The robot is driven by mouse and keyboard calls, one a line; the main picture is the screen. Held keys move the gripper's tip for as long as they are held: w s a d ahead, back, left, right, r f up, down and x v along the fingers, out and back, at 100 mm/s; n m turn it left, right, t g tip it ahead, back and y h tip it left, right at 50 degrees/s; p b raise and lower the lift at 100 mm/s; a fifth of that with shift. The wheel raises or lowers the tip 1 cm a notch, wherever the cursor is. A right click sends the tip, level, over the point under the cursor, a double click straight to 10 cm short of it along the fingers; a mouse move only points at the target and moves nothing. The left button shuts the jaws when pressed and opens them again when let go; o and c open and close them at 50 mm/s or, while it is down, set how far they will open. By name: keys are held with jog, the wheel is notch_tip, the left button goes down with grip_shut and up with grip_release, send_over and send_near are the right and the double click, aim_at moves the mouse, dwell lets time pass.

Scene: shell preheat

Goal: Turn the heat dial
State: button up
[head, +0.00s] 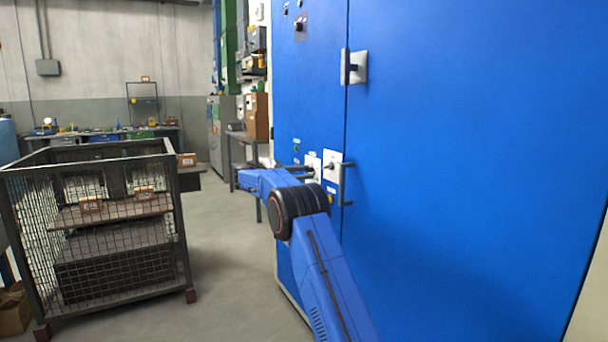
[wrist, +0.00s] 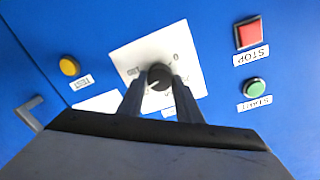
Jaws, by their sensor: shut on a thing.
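The heat dial (wrist: 160,76) is a round black knob on a white plate (wrist: 189,49) with markings, fixed to the blue cabinet front. In the wrist view my gripper (wrist: 160,85) has one finger on each side of the dial and is shut on it. In the head view my gripper (head: 308,172) reaches the cabinet face beside its door edge. The dial's pointer mark and setting cannot be read, and the fingers hide part of the plate.
A red STOP button (wrist: 250,33), a green START button (wrist: 255,87) and a yellow TEST button (wrist: 69,66) surround the dial. A door handle (head: 343,184) stands close to the right of my gripper. A wire cage cart (head: 172,210) stands left, with clear floor between.

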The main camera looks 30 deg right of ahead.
jog(key=shift+s+f+m+t, duration=0.1)
jog(key=shift+m+t, duration=0.05)
jog(key=shift+m, duration=1.7)
jog(key=shift+s+m+t, duration=0.1)
jog(key=shift+m+t, duration=0.05)
jog(key=shift+m, duration=1.7)
jog(key=shift+w+y, duration=0.1)
jog(key=shift+y, duration=0.2)
jog(key=o, duration=1)
jog(key=shift+o, duration=0.2)
jog(key=a+r, duration=0.1)
jog(key=a, duration=1.6)
jog(key=shift+a, duration=0.15)
jog(key=shift+r, duration=0.1)
